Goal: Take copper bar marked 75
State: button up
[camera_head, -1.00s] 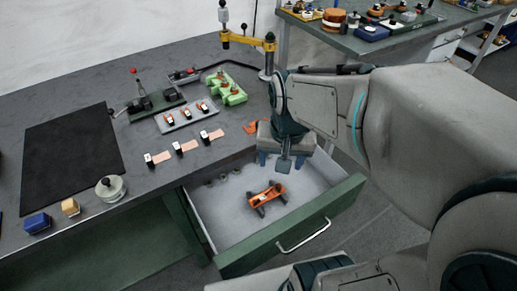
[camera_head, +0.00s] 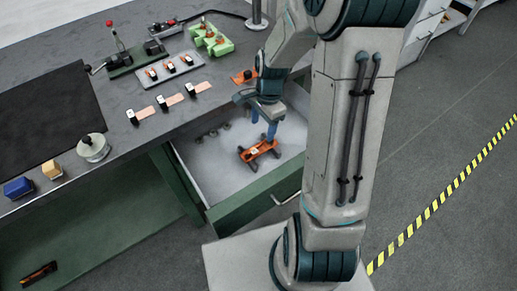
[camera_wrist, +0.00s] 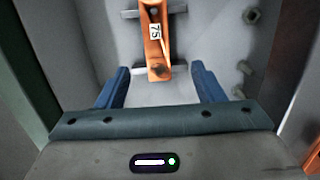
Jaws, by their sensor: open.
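The copper bar marked 75 (camera_wrist: 154,40) lies in the open drawer, with its white 75 label facing up in the wrist view. In the head view the bar (camera_head: 259,150) is orange and rests on dark supports on the drawer floor. My gripper (camera_head: 264,122) is over the drawer, just above and behind the bar. In the wrist view its blue fingers (camera_wrist: 160,68) are spread and empty, with the bar's near end close to the gap between them. The bar's far end is cut off by the wrist picture's top edge.
The open drawer's green front (camera_head: 245,205) and its walls surround the bar. Grey round pieces (camera_head: 213,133) lie at the drawer's back left. The worktop (camera_head: 120,150) holds copper strips, a grey tray (camera_head: 171,70), a green block (camera_head: 212,40) and a weight (camera_head: 93,147).

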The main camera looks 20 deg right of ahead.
aim_at(259, 149)
jog(key=f, duration=0.5)
jog(key=s+a+f, duration=0.1)
jog(key=f, duration=0.2)
jog(key=shift+a, duration=0.1)
jog(key=c, duration=1.2)
